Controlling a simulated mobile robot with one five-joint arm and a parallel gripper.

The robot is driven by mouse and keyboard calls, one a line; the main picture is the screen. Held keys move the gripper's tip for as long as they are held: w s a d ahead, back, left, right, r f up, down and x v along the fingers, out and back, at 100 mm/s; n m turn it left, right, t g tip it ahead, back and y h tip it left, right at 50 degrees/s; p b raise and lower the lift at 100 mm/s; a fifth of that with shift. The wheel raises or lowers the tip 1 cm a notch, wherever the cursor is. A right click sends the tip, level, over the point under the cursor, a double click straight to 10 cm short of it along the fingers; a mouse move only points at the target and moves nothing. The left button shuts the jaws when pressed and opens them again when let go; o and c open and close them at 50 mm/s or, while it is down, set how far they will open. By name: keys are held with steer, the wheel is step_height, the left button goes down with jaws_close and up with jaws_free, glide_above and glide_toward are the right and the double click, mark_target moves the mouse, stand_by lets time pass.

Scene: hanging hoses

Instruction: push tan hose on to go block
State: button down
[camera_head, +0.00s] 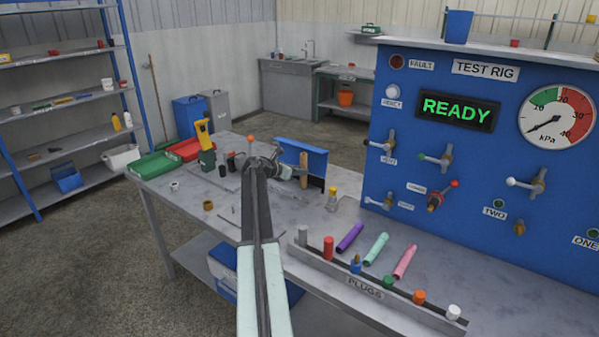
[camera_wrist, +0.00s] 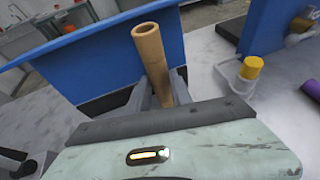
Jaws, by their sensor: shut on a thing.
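The tan hose (camera_wrist: 149,52) is a short open-ended tube. It stands up, slightly tilted, between the jaws of my gripper (camera_wrist: 166,98) in the wrist view. In the head view the tan hose (camera_head: 304,167) shows as a small upright piece beside my gripper (camera_head: 294,174), over the bench near the blue upright board. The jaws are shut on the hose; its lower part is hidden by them. I can read no "go" label, so I cannot tell which thing is the go block.
A blue board (camera_head: 308,154) stands behind the hose. A yellow-capped piece (camera_head: 332,197) is to its right. The blue test rig (camera_head: 480,150) reads READY. The plug rack (camera_head: 372,290) and purple, mint and pink hoses lie at the front right. Green and red trays are at the left.

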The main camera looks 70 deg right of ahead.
steer(key=shift+f+b, duration=0.5)
steer(key=shift+f, duration=0.05)
steer(key=c, duration=1.1)
jaws_free()
steer(key=p+v, duration=0.3)
steer(key=v, duration=0.5)
